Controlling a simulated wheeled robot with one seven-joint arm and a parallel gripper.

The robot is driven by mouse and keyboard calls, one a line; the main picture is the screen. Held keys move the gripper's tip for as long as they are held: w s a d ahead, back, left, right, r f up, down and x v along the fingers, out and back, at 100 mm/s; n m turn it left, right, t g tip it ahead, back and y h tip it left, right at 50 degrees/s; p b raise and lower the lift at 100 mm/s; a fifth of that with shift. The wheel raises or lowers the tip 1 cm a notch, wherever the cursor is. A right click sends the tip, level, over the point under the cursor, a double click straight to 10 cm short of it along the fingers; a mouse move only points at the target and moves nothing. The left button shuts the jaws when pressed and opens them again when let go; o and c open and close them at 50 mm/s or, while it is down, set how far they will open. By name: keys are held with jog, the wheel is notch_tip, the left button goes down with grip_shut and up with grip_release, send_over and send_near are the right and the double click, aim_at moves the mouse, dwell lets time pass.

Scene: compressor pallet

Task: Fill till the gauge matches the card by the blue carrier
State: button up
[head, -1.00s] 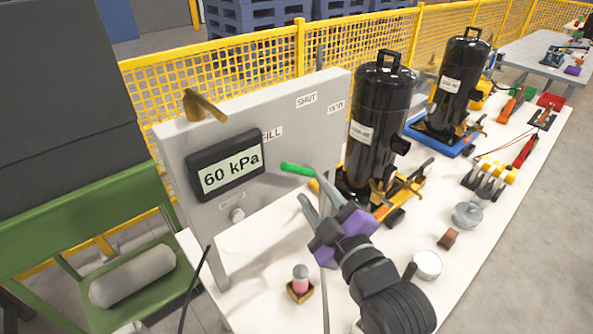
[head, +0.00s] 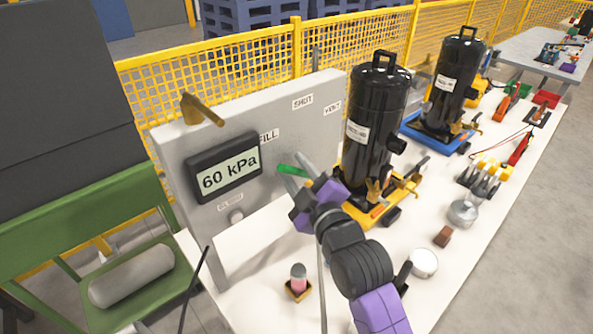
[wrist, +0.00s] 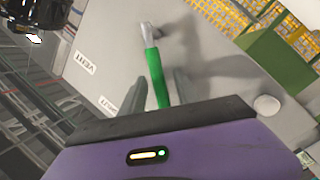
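The gauge (head: 228,170) on the grey panel (head: 210,140) reads 60 kPa. A green-handled lever (head: 289,169) sticks out from the panel below the FILL label (head: 268,136); SHUT (head: 303,101) and VENT labels are further right. My gripper (head: 295,177) is at the lever. In the wrist view the green handle (wrist: 156,78) lies between my two open fingers (wrist: 158,92), with gaps visible on both sides. The blue carrier (head: 437,138) bears a black tank (head: 455,85) with a white label too small to read. I cannot make out a separate card beside it.
A yellow carrier (head: 400,190) with another black tank (head: 375,115) stands close right of my gripper.

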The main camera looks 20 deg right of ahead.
grip_shut()
dwell(1.3)
